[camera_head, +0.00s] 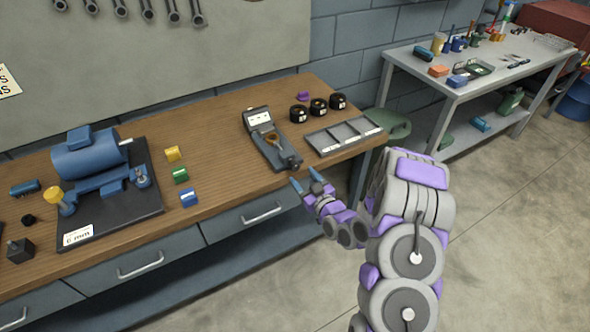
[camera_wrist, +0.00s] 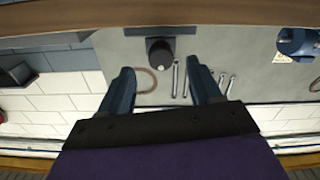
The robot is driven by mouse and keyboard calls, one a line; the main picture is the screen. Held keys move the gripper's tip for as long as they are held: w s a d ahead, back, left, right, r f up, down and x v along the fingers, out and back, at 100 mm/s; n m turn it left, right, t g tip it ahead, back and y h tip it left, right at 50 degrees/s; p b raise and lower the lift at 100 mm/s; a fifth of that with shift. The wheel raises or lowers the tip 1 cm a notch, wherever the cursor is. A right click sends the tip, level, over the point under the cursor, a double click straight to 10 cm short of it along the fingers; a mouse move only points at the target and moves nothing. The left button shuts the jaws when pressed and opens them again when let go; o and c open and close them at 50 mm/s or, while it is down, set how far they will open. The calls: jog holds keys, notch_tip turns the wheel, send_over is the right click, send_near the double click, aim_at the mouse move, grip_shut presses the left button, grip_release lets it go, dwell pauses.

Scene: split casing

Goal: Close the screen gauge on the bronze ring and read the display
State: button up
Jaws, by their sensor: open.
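The screen gauge (camera_head: 280,155) is a long dark grey device lying on the wooden bench, with its raised screen (camera_head: 259,118) at the far end. The display is too small to read. The bronze ring (camera_head: 272,139) sits in the gauge near the screen, and I cannot tell whether the jaws touch it. My gripper (camera_head: 306,180) is open and empty, just off the bench's front edge beside the near end of the gauge. In the wrist view my gripper (camera_wrist: 163,78) shows two spread fingers with a dark knob-like part (camera_wrist: 160,51) beyond them, which I cannot name for certain.
A grey divided tray (camera_head: 345,136) lies right of the gauge, with several black rings (camera_head: 318,107) behind it. Yellow, green and blue blocks (camera_head: 180,175) lie to the left, near a blue machine (camera_head: 90,155) on a dark plate. Bare wood separates the blocks from the gauge.

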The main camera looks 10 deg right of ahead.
aim_at(296, 168)
jog(key=b+x, duration=0.1)
jog(key=x, duration=0.4)
jog(key=shift+w+a, duration=0.4)
jog(key=shift+w, duration=0.05)
jog(key=shift+d, duration=0.2)
jog(key=shift+d, duration=0.1)
jog(key=shift+c, duration=0.7)
jog(key=c, duration=0.9)
jog(key=shift+r, duration=0.1)
